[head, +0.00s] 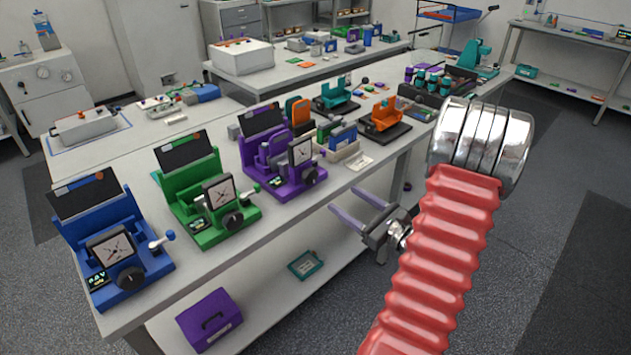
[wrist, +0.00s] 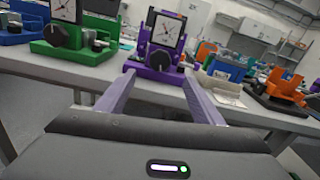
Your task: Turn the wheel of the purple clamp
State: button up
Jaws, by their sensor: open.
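The purple clamp (head: 285,165) stands on the long bench, between the green clamp and the small parts to its right. It has a square dial (head: 302,151) on its front and a dark round wheel (head: 309,176) below the dial. In the wrist view the purple clamp (wrist: 162,45) is straight ahead, and its dark wheel (wrist: 159,60) shows between my fingers. My gripper (head: 348,203) is open and empty, in front of the bench edge and below the clamp's level. Its two purple fingers (wrist: 157,88) point toward the clamp and touch nothing.
A green clamp (head: 205,205) and a blue clamp (head: 110,245) stand to the left on the same bench. An orange device (head: 384,118) and small boxes stand to the right. The lower shelf holds a purple case (head: 208,318). Open floor lies on the right.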

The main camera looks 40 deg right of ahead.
aim_at(312, 178)
jog(key=w, duration=1.3)
jog(key=shift+w+a, duration=0.1)
jog(key=shift+a, duration=0.1)
jog(key=c, duration=1)
